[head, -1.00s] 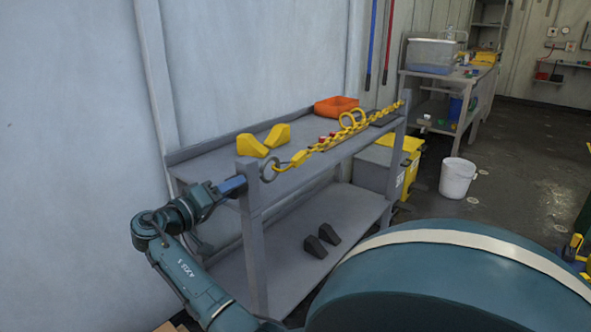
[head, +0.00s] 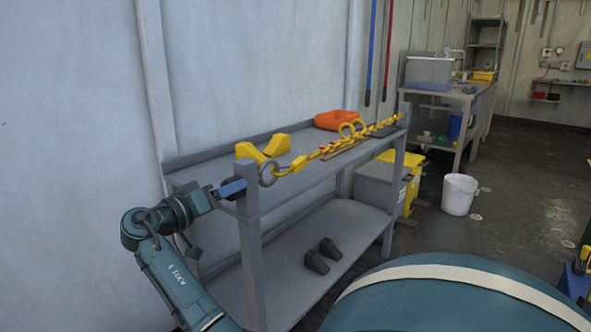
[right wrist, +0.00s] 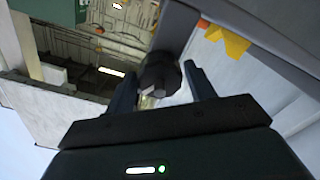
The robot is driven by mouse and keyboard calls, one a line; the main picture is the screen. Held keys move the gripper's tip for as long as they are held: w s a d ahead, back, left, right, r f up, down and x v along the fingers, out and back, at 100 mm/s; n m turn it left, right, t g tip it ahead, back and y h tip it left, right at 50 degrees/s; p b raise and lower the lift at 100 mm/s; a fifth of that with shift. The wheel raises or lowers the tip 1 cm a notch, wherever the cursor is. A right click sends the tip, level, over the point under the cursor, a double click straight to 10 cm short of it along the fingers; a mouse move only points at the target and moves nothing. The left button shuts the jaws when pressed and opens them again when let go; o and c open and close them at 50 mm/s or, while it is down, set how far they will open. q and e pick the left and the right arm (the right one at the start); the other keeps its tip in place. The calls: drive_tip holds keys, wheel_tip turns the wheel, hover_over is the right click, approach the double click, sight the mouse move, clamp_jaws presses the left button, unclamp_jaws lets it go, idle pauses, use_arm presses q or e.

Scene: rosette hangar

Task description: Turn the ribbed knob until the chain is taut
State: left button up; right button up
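The yellow chain (head: 328,151) runs above the top of a grey rack, from a grey ring (head: 268,173) at the near post to the far post. It looks close to straight; any small slack cannot be told. My right gripper (head: 232,188) is at the outer side of the near post, where its fingers hide most of the knob. In the right wrist view, the dark ribbed knob (right wrist: 160,75) is between the fingers of the right gripper (right wrist: 160,88). The fingers stand apart, with a slim gap beside the knob. My left gripper is out of view.
The rack's near post (head: 249,225) stands close to my gripper. Yellow wedges (head: 262,149) and an orange bin (head: 338,119) are on the top shelf, dark wedges (head: 322,255) on the lower shelf (head: 345,225). A white bucket (head: 459,194) stands on the floor.

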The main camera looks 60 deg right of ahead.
drive_tip(key=shift+o, duration=0.4)
drive_tip(key=shift+a, duration=0.15)
drive_tip(key=a, duration=0.6)
drive_tip(key=shift+w+a+b, duration=0.3)
drive_tip(key=shift+w+a, duration=0.05)
drive_tip(key=shift+w, duration=0.05)
